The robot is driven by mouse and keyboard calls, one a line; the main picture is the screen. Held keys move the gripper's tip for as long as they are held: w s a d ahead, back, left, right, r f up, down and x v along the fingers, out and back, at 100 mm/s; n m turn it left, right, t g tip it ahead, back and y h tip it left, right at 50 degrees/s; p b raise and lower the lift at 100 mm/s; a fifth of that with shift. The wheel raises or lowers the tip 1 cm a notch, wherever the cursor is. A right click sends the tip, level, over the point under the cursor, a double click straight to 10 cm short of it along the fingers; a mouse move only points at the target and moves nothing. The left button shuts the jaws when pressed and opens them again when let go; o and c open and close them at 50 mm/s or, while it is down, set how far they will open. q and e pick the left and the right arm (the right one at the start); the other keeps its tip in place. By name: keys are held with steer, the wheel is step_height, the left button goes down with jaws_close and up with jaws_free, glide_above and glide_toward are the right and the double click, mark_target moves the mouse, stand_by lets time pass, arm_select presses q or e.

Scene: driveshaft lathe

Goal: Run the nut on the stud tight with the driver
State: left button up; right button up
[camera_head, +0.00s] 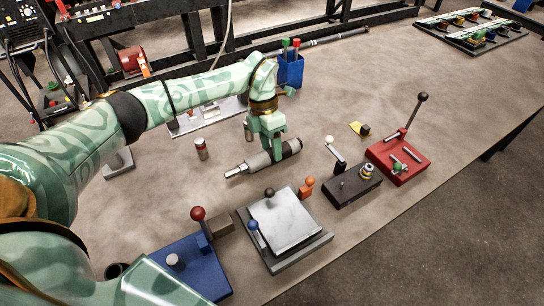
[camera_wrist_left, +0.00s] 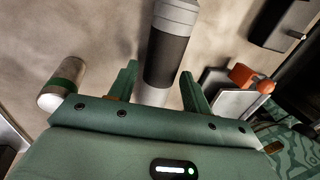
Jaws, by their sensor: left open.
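The driver (camera_head: 240,170) is a grey and black cylinder with a narrow metal nose, lying on the table with its nose pointing left. My left gripper (camera_head: 277,155) is open over the driver's body. In the left wrist view the driver (camera_wrist_left: 166,55) runs between the two spread fingers of the left gripper (camera_wrist_left: 163,90), with gaps at the sides. A brassy nut (camera_head: 367,170) sits on a black block (camera_head: 350,188) to the right of the driver. The stud is too small to make out clearly. My right gripper is not in view.
A grey plate fixture (camera_head: 284,222) with ball knobs stands in front of the driver. A red fixture (camera_head: 398,160) with a tall lever stands right of the black block. Open table lies at the back right.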

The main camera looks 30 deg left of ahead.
arm_select(q)
steer(key=shift+d+f, duration=0.2)
steer(key=shift+f, duration=0.5)
steer(key=shift+r, duration=0.1)
jaws_close()
